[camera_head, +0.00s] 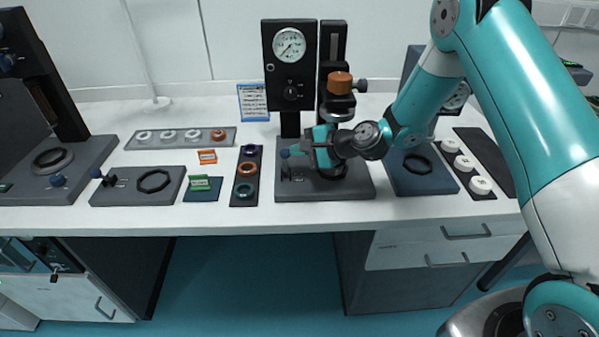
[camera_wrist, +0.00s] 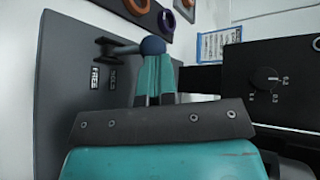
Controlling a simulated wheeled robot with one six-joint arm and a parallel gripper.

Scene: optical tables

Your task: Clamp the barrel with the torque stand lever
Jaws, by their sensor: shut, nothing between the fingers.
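The torque stand (camera_head: 352,188) is a dark base with a tall gauge panel behind it. Its lever has a blue ball knob (camera_head: 285,153) at the base's left side. In the wrist view the lever arm (camera_wrist: 122,49) runs from a dark pivot to the knob (camera_wrist: 153,45), beside two small labels, one reading FREE. My gripper (camera_head: 296,149) is shut and empty, its teal fingertips (camera_wrist: 155,72) right at the knob; I cannot tell whether they touch it. The barrel cannot be made out clearly; my gripper and wrist cover much of the stand's middle.
A round dial (camera_head: 289,45) and dark knob sit on the gauge panel. A column with a copper-coloured cap (camera_head: 340,83) rises behind my wrist. A strip of coloured rings (camera_head: 247,168) lies left of the stand, a blue-grey base (camera_head: 418,183) right. The table's front edge is clear.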

